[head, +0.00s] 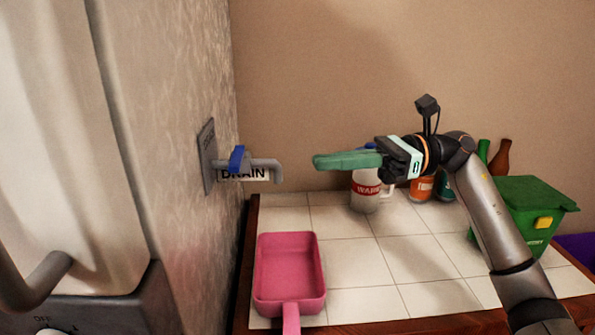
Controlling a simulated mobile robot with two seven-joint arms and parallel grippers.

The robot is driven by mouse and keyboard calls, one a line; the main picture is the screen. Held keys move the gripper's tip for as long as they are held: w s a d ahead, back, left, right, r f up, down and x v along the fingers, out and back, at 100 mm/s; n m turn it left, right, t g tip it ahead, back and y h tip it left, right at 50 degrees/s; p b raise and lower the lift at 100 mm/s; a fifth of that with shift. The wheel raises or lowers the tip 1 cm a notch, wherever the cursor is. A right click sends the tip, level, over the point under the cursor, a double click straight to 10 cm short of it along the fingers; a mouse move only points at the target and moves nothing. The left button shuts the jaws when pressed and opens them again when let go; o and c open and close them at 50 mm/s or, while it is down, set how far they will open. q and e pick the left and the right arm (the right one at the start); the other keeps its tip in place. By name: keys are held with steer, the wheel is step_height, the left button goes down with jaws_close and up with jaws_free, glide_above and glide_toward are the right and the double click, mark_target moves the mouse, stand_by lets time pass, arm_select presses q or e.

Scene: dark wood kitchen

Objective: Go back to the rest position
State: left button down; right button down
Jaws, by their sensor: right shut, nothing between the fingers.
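My right gripper (322,161) has green fingers and reaches in from the right, pointing left above the tiled counter. Its fingers are together with nothing between them. It is in front of the back wall, to the right of the drain tap and apart from it. The grey drain tap (262,164) with a blue lever sticks out of the left wall, over a "DRAIN" label. My left gripper is not in view.
A pink long-handled pan (289,270) stands on the white tiled counter (355,262). Behind are a white "WARM" jug (366,190), orange container (421,189), bottles (501,157) and a green lidded bin (534,200). A large appliance (60,130) fills the left.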

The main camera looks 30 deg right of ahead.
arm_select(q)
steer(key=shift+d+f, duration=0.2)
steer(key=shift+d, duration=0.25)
arm_select(e)
steer(key=v, duration=0.3)
steer(key=shift+s+d, duration=0.25)
steer(key=shift+s, duration=0.1)
